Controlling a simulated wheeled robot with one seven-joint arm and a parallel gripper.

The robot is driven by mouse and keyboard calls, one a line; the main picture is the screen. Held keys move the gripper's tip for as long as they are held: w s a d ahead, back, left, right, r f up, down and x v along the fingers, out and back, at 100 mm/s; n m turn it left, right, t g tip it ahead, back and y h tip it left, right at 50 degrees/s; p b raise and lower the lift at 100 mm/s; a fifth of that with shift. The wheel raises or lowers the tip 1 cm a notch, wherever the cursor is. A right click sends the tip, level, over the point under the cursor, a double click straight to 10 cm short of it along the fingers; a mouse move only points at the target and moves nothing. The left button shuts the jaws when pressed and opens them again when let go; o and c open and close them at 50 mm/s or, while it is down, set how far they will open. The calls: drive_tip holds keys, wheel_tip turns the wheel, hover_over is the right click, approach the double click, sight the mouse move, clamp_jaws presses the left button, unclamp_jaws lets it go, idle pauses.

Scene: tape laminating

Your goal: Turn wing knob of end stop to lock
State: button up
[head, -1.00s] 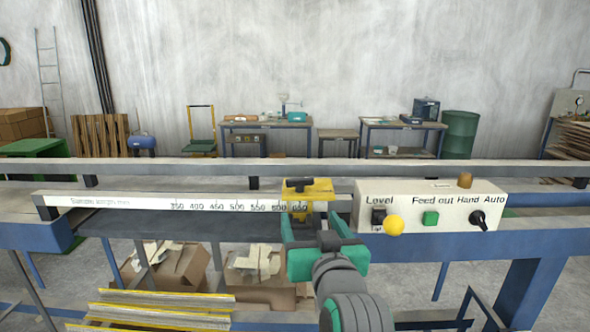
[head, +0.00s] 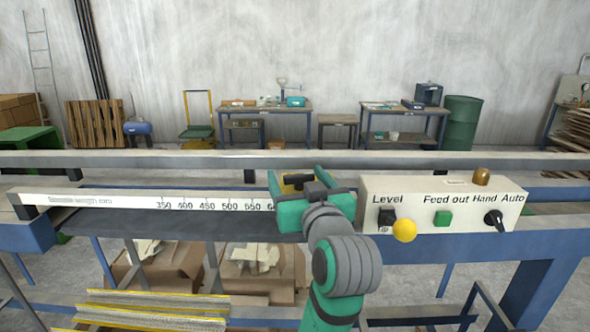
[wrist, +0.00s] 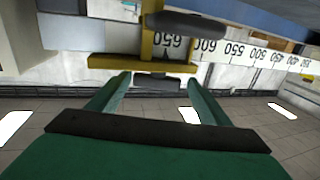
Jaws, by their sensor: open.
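The yellow end stop (wrist: 150,45) sits on the white measuring rail (wrist: 232,48), at the 650 mark in the wrist view. Its black wing knob (wrist: 188,24) is a dark bar on the stop. In the head view, the wing knob (head: 297,180) shows between my fingers, with a little yellow around it; my gripper hides most of the stop. My gripper (head: 297,173) is open and empty at the stop. In the wrist view, the fingers of my gripper (wrist: 157,82) point toward the stop's near yellow edge, and the knob lies beyond the fingertips.
Right of the stop stands a control box (head: 440,204) with a yellow ball (head: 404,230), a green button (head: 442,218) and a black switch (head: 494,220). A long grey bar (head: 130,160) runs behind the rail. Yellow-edged strips (head: 150,307) lie below at the left.

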drive_tip(key=shift+d+x, duration=0.15)
drive_tip(key=shift+x, duration=0.9)
drive_tip(key=shift+d+x, duration=0.15)
drive_tip(key=shift+x, duration=0.95)
drive_tip(key=shift+w, duration=0.1)
